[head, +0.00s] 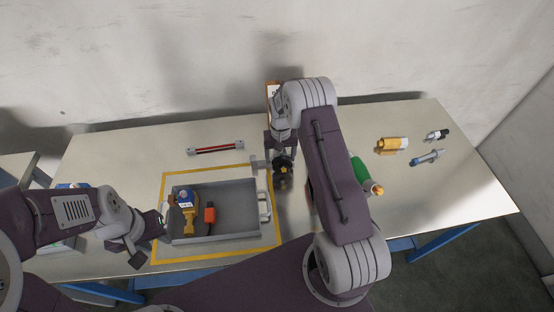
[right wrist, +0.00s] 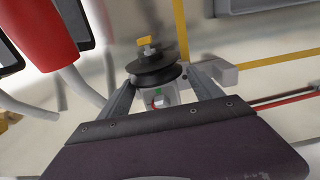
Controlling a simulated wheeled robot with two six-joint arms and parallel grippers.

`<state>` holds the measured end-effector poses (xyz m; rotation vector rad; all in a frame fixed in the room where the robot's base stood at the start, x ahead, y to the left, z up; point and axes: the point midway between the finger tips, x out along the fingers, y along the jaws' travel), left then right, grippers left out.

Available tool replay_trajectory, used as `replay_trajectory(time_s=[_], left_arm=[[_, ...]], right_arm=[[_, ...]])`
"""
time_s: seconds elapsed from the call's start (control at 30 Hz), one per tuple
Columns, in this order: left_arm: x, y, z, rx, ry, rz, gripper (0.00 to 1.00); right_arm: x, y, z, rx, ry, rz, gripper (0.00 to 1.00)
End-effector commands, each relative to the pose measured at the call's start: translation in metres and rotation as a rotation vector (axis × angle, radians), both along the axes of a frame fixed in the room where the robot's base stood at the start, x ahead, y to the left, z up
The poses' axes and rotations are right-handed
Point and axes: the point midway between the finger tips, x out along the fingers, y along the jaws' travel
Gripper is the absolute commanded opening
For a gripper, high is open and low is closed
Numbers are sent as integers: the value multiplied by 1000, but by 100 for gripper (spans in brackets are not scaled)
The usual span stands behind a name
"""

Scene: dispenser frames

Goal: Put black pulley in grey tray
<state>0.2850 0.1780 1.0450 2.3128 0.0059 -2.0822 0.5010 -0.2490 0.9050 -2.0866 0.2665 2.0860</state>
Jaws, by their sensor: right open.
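The black pulley (head: 284,161) stands on the table just right of the grey tray (head: 250,196). In the right wrist view the pulley (right wrist: 150,76) shows black discs with a bolt and a yellow piece on top. My right gripper (head: 274,164) is open at the pulley, with its fingers on either side of it; contact cannot be told. The tray lies inside a yellow outline and holds a blue-and-yellow item (head: 186,207) and an orange-and-black item (head: 209,215). My left gripper (head: 152,231) is by the tray's left end; its jaw opening is unclear.
A red-and-black bar (head: 216,149) lies behind the tray. Right of my right arm are a green item (head: 358,169), a yellow-orange cylinder (head: 393,144), a blue item (head: 428,158) and a black-and-grey item (head: 437,135). A wall stands behind.

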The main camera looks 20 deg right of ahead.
Motion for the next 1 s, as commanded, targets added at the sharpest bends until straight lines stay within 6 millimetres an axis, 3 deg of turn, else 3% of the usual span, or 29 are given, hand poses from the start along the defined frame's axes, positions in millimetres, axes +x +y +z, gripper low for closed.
replay_trajectory(time_s=[0.1,0.3,0.57,0.83,1.0], left_arm=[[0,0,2,0,0,0,36],[0,0,1,0,0,0,36],[0,0,1,0,0,0,36],[0,0,0,0,0,0,36],[0,0,-7,0,0,0,36]], right_arm=[[0,1,-10,1,1,-1,73],[0,1,-11,1,0,0,70],[0,0,-10,1,-1,0,0],[2,0,-5,0,-5,0,0],[3,0,28,-1,-10,0,0]])
